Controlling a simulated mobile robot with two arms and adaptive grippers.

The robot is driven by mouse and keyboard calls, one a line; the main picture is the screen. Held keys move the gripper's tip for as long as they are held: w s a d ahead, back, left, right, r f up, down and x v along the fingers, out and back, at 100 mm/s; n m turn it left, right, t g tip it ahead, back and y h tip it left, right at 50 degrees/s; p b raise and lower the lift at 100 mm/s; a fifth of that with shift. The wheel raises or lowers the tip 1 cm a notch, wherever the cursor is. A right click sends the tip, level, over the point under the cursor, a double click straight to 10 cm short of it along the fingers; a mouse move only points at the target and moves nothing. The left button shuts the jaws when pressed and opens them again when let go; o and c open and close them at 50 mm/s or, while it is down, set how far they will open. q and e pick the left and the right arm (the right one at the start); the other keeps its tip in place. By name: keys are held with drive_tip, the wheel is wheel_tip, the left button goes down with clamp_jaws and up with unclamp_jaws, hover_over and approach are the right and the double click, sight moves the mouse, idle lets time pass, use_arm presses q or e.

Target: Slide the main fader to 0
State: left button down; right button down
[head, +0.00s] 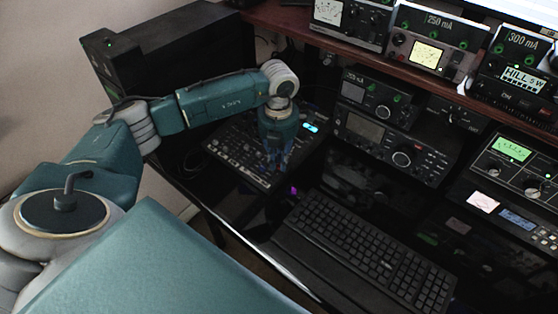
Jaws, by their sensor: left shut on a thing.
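The mixer panel (226,143) lies flat on the dark desk, left of centre, with a small lit cyan display at its upper right. My left arm reaches over it from the left. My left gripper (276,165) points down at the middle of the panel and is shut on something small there. The main fader cannot be told apart, as the gripper and the dim light hide that part of the panel. My right gripper is not in view.
A black keyboard (362,247) lies to the right on the desk. Radio units (390,143) stand behind it, with meters (430,45) on the shelf (290,22) above. A black box (165,60) stands at the back left. The dark desktop between panel and keyboard is mostly clear.

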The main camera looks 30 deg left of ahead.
sight(279, 166)
use_arm(q)
drive_tip(key=shift+s+d, duration=0.15)
drive_tip(key=shift+s, duration=0.1)
drive_tip(key=c, duration=1.8)
unclamp_jaws()
drive_tip(key=shift+w, duration=0.1)
wheel_tip(279, 166, up, 12)
drive_tip(key=shift+d, duration=0.1)
